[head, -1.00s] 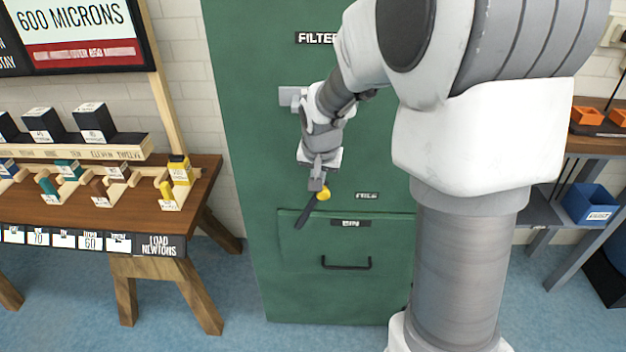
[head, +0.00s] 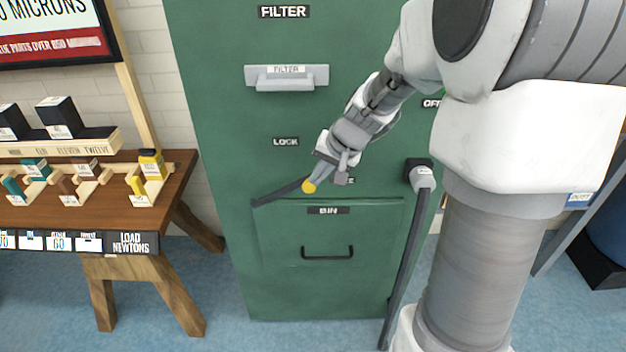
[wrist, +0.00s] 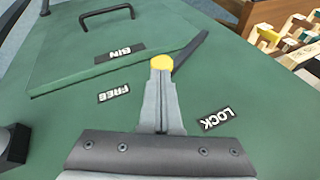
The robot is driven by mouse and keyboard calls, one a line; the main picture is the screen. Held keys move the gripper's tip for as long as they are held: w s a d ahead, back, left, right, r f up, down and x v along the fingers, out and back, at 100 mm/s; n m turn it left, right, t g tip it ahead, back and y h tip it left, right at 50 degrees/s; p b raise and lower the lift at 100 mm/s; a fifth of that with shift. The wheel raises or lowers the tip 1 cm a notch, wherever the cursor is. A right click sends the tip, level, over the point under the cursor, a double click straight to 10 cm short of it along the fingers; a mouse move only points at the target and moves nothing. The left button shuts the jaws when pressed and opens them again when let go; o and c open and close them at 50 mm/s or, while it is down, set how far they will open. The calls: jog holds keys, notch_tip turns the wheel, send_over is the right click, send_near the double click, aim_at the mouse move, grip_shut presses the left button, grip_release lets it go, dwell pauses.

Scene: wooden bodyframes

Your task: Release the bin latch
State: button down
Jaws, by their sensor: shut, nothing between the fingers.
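The bin latch is a dark bar (head: 280,196) with a round yellow cap (head: 309,187) at its right end, on the green cabinet. The bar slopes slightly down to the left, its free end by the top-left corner of the bin door (head: 372,222). In the wrist view the bar (wrist: 190,52) runs up and right from the yellow cap (wrist: 161,63). My gripper (head: 316,180) is shut and empty, its tips at the cap; contact is unclear. The LOCK label (head: 286,142) is above left. The FREE label (wrist: 113,92) is partly hidden in the head view.
A filter handle (head: 288,80) is above, and a black bin handle (head: 327,256) is below. A grey lever (head: 405,265) hangs on the right. A wooden table (head: 60,207) with blocks stands left of the cabinet.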

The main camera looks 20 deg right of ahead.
jog(key=shift+s+d+f+b, duration=0.15)
jog(key=shift+d+f+b, duration=0.25)
jog(key=shift+f+b, duration=0.35)
jog(key=shift+s+d+f+b, duration=0.1)
jog(key=shift+d+f+b, duration=0.25)
jog(key=shift+f+b, duration=0.4)
jog(key=shift+s+d+f+b, duration=0.15)
jog(key=shift+d+f+b, duration=0.3)
jog(key=shift+b, duration=0.5)
jog(key=shift+f, duration=0.1)
jog(key=s+d+r+p, duration=0.5)
jog(key=s+d+r, duration=0.1)
jog(key=d+r, duration=0.2)
jog(key=shift+s, duration=0.15)
